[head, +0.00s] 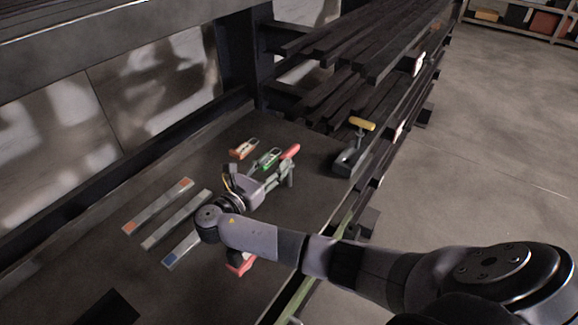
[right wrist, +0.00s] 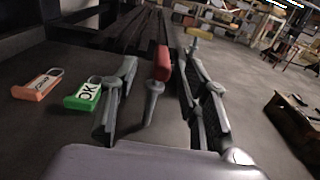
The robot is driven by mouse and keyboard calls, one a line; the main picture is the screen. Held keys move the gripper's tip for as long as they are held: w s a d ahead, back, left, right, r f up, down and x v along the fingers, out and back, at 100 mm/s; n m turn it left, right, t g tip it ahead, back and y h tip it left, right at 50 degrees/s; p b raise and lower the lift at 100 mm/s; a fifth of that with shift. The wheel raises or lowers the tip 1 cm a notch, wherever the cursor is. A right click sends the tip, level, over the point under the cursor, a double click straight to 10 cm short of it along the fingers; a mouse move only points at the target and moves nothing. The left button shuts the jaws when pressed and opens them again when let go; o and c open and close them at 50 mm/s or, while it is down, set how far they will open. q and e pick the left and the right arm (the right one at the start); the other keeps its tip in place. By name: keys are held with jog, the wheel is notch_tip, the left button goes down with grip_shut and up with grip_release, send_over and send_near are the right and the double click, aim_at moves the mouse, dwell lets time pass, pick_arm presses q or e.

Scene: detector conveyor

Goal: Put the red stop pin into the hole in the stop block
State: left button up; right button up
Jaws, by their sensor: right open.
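The red stop pin has a red grip (head: 290,151) in the head view. Whether either finger touches the pin is unclear. A grey block (head: 350,162) with a yellow-handled post (head: 361,124) stands to the right; it may be the stop block. No hole can be made out. My left gripper is not in view.
An orange tag (head: 242,149) and a green OK tag (head: 270,158) lie left of the pin. Several flat bars (head: 176,219) lie on the dark table. A red object (head: 240,264) is partly hidden by my arm. Dark stacked rails (head: 375,50) border the back.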

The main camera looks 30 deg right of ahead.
aim_at(280, 160)
jog(key=shift+w+d, duration=0.15)
jog(key=shift+d, duration=0.35)
jog(key=b+x, duration=0.3)
jog(key=x, duration=0.1)
jog(key=shift+d+f+b, duration=0.1)
jog(key=shift+f+b, duration=0.2)
jog(key=shift+b, duration=0.1)
jog(key=shift+d+r, duration=0.1)
jog(key=shift+d, duration=0.3)
jog(key=shift+r, duration=0.15)
jog(key=shift+c, duration=0.4)
grip_shut()
